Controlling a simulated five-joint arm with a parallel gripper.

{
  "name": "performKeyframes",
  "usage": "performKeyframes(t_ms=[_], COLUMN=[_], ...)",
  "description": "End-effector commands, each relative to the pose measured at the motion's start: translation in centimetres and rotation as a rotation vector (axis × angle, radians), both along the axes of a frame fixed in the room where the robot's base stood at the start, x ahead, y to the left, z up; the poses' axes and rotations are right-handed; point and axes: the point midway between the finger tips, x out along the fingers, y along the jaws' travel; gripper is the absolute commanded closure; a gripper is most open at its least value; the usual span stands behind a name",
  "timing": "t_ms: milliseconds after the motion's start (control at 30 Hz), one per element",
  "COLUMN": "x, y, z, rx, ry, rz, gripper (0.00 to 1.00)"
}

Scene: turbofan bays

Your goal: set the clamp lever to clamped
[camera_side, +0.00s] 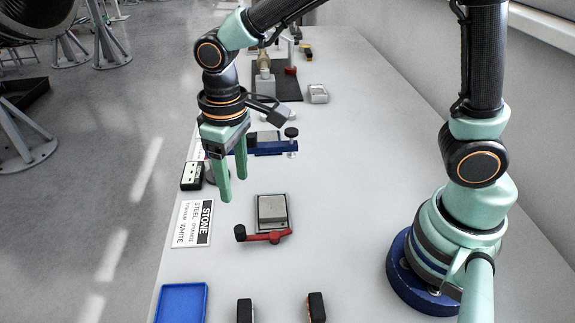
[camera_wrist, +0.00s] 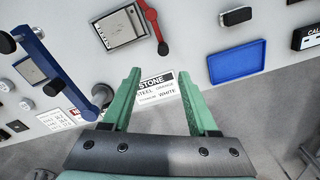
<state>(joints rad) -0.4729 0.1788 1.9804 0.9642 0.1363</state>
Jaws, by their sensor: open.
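A red lever (camera_side: 262,238) with a dark round knob at its left end lies along the near edge of a small framed fixture holding a grey block (camera_side: 272,209). In the wrist view the red lever (camera_wrist: 152,24) runs beside the grey block (camera_wrist: 118,28). A blue bar (camera_side: 268,148) with black knobs lies farther back; it shows at left in the wrist view (camera_wrist: 48,64). I cannot tell which is the clamp lever. My gripper (camera_side: 232,186) is open and empty, up and left of the red lever, apart from it. Its green fingers (camera_wrist: 160,74) point toward the STONE label.
The STONE label card (camera_side: 193,223) lies left of the fixture. A blue tray (camera_side: 182,302) and two dark blocks (camera_side: 245,310) (camera_side: 316,306) are at the near end. A black box (camera_side: 192,176) stands at the left edge. Bare table lies right of the fixture.

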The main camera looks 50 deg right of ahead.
Motion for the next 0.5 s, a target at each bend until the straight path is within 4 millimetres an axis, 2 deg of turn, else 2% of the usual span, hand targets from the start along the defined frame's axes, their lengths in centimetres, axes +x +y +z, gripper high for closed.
performKeyframes(t_ms=[100,267,500], x=[-0.1,-0.1,-0.2], y=[0.7,0.7,0.6], z=[-0.8,-2.0,-6.4], rx=[-0.008,-0.01,-0.011], ry=[0.016,0.02,0.023], rz=[0.013,0.013,0.013], gripper=[0.4,0.4,0.4])
